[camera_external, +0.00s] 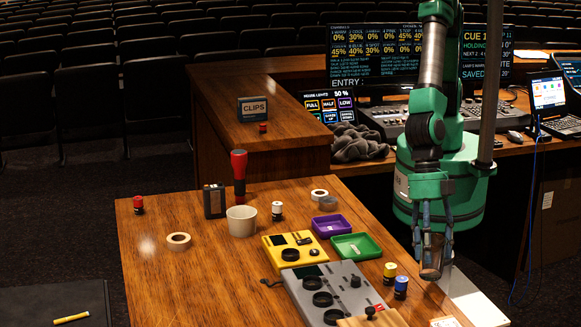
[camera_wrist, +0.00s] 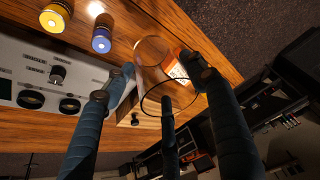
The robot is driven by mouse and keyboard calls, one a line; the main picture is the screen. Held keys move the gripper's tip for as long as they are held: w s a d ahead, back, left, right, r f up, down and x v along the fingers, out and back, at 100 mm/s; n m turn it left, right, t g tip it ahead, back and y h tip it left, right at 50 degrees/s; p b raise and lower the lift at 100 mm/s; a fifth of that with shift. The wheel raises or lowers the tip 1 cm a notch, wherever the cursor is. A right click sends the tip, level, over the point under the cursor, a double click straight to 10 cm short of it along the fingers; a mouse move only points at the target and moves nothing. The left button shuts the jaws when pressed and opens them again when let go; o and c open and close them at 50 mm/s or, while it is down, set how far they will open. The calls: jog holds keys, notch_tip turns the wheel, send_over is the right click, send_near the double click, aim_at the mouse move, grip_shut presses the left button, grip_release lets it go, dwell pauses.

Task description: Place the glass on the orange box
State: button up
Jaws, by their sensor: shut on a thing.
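My gripper (camera_external: 433,255) hangs at the front right edge of the wooden desk in the external view. Its blue-wrapped fingers, also in the wrist view (camera_wrist: 160,85), are shut on a clear glass (camera_wrist: 156,52). Only a small brownish bit of the glass (camera_external: 430,273) shows below the fingers in the external view. In the wrist view an orange and white patch (camera_wrist: 177,70) shows beside and partly through the glass; I take it as the orange box, mostly hidden. In the external view no orange box shows clearly; a pale labelled item (camera_external: 445,322) is cut off at the bottom edge.
Yellow (camera_external: 389,273) and blue (camera_external: 401,287) small cylinders stand close left of my gripper. A grey control box (camera_external: 335,290), a green tray (camera_external: 355,246) and a purple tray (camera_external: 331,225) lie further left. The desk's left front is clear.

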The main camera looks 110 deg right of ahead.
jog(key=shift+n, duration=0.3)
jog(key=s, duration=0.1)
jog(key=s+a, duration=0.1)
jog(key=s, duration=0.3)
jog(key=shift+s+a, duration=0.2)
jog(key=shift+a, duration=0.2)
jog(key=w+a, duration=0.3)
jog(key=a, duration=0.4)
jog(key=w+a+f, duration=0.1)
jog(key=w+a, duration=0.3)
jog(key=a, duration=0.3)
jog(key=shift+w+f+p, duration=0.2)
jog(key=shift+w+p, duration=0.05)
jog(key=shift+p, duration=0.2)
jog(key=shift+f, duration=1.8)
jog(key=shift+f+b, duration=0.15)
jog(key=shift+b, duration=0.25)
jog(key=o, duration=1.3)
